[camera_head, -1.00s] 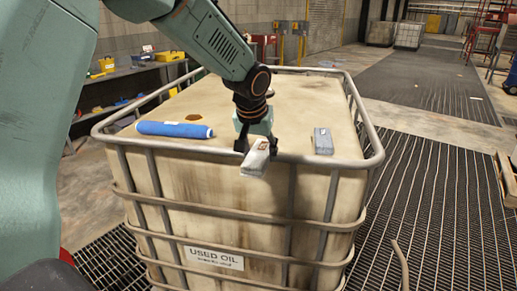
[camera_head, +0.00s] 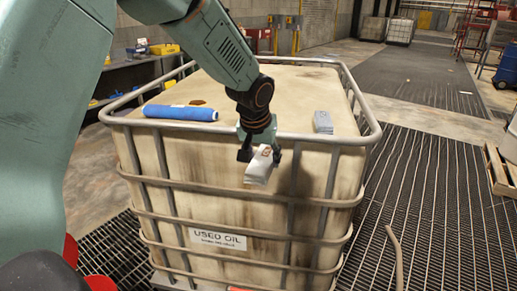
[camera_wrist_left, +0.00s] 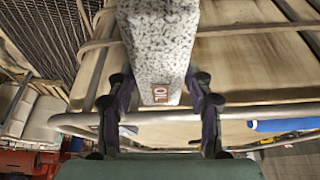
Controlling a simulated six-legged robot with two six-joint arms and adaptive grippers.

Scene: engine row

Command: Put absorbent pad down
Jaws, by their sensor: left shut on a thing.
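My left gripper (camera_head: 259,155) is shut on a white-grey speckled absorbent pad (camera_head: 259,166) with a small brown "OIL" label. In the head view the pad hangs tilted at the near side of the used-oil tank (camera_head: 160,210), in front of its top rail. In the left wrist view the pad (camera_wrist_left: 160,50) sits between the two fingers (camera_wrist_left: 160,112), and its far end runs out of the top of the picture. My right gripper is not in view.
A blue roll (camera_head: 180,112) and a grey box-shaped item (camera_head: 323,122) lie on the tank top. A metal rail (camera_head: 350,140) rings the tank. A hose (camera_head: 395,255) stands on the grating at right. A pallet (camera_head: 497,170) is at the right edge.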

